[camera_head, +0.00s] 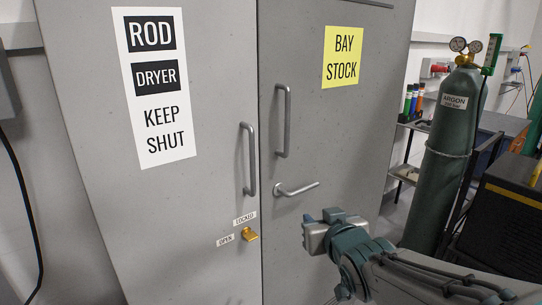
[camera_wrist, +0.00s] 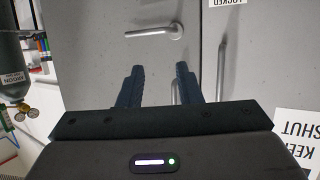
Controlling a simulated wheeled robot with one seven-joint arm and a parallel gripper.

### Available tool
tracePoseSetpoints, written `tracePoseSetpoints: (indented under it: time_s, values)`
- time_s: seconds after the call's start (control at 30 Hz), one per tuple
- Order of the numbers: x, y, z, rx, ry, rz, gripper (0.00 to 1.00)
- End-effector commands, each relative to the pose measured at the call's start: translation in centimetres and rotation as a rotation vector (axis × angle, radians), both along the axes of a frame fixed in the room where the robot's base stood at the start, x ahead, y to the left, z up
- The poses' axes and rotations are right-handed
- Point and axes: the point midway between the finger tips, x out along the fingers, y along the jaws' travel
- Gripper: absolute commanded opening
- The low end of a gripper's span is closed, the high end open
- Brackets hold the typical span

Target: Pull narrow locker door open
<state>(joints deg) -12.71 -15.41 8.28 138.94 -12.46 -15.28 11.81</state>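The narrow locker door (camera_head: 345,125) is the grey right-hand door with the yellow BAY STOCK sign (camera_head: 343,56). It looks shut, flush with the wider left door. It carries a vertical bar handle (camera_head: 283,120) and, below that, a lever handle (camera_head: 297,189) lying nearly level. The lever also shows in the wrist view (camera_wrist: 150,30), which is turned over. My gripper (camera_wrist: 159,85) is open and empty, its dark fingers apart, with the lever beyond the fingertips and not between them. In the head view my gripper (camera_head: 322,232) is below and right of the lever; its fingers are hard to make out.
The wider left door (camera_head: 205,200) has a ROD DRYER KEEP SHUT sign, its own bar handle (camera_head: 249,160) and a brass turn knob (camera_head: 249,234) beside LOCKED and OPEN labels. A green argon cylinder (camera_head: 440,165) and a shelf stand to the right.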

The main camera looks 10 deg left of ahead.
Motion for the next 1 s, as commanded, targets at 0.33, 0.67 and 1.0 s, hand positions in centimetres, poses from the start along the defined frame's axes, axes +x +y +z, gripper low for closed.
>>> tracePoseSetpoints:
  time_s: [0.33, 0.67, 1.0]
  values:
    - [-1.1, 8.5, 6.4, 0.179, -0.256, 0.241, 0.32]
    - [0.9, 10.6, 6.7, 0.191, -0.268, 0.254, 0.32]
    - [5.0, 13.7, 6.8, 0.192, -0.268, 0.253, 0.32]
